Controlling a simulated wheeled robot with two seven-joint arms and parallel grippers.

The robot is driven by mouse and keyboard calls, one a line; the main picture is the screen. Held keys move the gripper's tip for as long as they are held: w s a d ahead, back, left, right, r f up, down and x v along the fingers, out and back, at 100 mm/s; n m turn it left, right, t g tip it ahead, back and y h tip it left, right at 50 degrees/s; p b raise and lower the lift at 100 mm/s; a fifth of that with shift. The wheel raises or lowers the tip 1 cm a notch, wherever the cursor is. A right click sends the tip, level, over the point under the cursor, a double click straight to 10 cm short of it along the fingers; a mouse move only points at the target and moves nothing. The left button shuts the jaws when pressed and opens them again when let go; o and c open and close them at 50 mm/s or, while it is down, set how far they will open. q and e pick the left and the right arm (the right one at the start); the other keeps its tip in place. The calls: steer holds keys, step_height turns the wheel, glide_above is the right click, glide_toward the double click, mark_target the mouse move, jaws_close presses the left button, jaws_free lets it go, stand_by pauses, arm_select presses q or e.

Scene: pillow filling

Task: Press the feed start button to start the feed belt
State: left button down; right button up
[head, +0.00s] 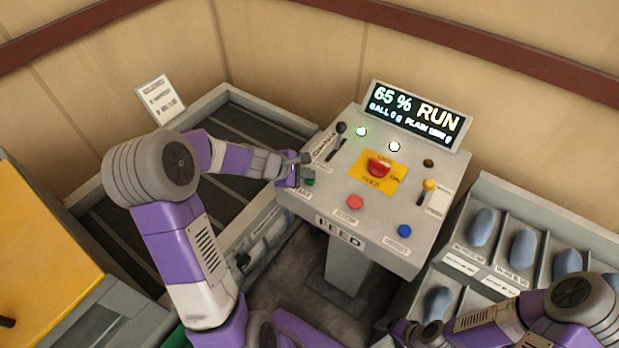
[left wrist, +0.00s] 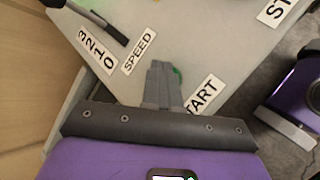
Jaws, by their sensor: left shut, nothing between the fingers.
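The FEED console (head: 340,238) is a grey panel on a post. Its green start button (head: 309,182) is at the panel's left edge, partly hidden by my left gripper (head: 303,172). My left gripper is shut and empty, with its tips at the button. In the left wrist view, the shut fingers (left wrist: 163,84) cover most of the START label's left end, and a sliver of green button (left wrist: 177,74) shows beside the tips. I cannot tell whether they touch or press it. My right gripper (head: 404,330) is low at the bottom edge, its jaws unclear.
The panel also has a red stop button (head: 355,202), a blue reset button (head: 404,231), a red knob on yellow (head: 379,168) and a speed lever (head: 339,130). The display (head: 416,113) reads 65 % RUN; a green lamp (head: 361,131) glows.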

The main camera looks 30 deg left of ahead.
mark_target(307, 181)
arm_select(q)
steer(key=shift+f, duration=0.1)
stand_by(0.3)
steer(key=shift+r+p, duration=0.75)
steer(key=shift+r, duration=0.2)
step_height(307, 181, up, 5)
steer(key=p, duration=0.4)
steer(key=shift+f, duration=0.1)
stand_by(0.6)
